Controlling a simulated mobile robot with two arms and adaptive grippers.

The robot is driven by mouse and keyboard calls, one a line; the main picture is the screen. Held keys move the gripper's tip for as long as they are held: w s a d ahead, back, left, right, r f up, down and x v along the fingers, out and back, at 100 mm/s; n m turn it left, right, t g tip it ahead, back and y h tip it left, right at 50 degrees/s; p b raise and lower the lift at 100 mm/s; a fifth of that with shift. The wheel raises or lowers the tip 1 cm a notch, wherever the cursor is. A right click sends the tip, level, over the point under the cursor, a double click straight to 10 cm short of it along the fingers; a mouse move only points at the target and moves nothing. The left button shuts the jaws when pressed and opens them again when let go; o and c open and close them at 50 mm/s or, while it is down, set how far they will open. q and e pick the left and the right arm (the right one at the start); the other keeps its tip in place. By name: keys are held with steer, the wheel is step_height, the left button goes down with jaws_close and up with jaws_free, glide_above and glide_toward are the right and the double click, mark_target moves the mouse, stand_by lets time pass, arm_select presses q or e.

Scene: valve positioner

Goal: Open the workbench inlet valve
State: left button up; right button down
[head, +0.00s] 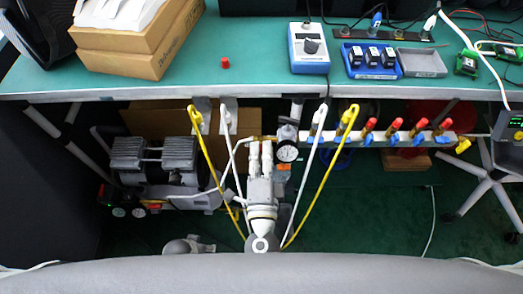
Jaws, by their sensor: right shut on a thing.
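My right gripper (261,146) reaches up from the bottom middle to just below the bench's front edge. Its two grey fingers are close together, shut on a small yellow handle (269,138) that I take to be the inlet valve's lever. The fingers cover most of it, so its exact angle is hard to tell. A round pressure gauge (287,152) with a white face sits just right of the fingers, with an orange-brown part below it. My left gripper does not show.
A compressor (155,158) stands under the workbench (265,85) at left. Yellow (325,180) and white hoses hang close on both sides of my right gripper. A manifold (395,138) with red and blue fittings runs to the right. Dark green floor lies below it.

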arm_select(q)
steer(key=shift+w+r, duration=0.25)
arm_select(e)
steer(key=shift+f+m, duration=0.1)
steer(key=shift+m, duration=0.8)
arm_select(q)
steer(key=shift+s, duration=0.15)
arm_select(e)
steer(key=c, duration=1.6)
jaws_free()
steer(key=shift+o, duration=0.2)
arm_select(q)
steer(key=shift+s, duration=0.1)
arm_select(e)
steer(key=s, duration=1.2)
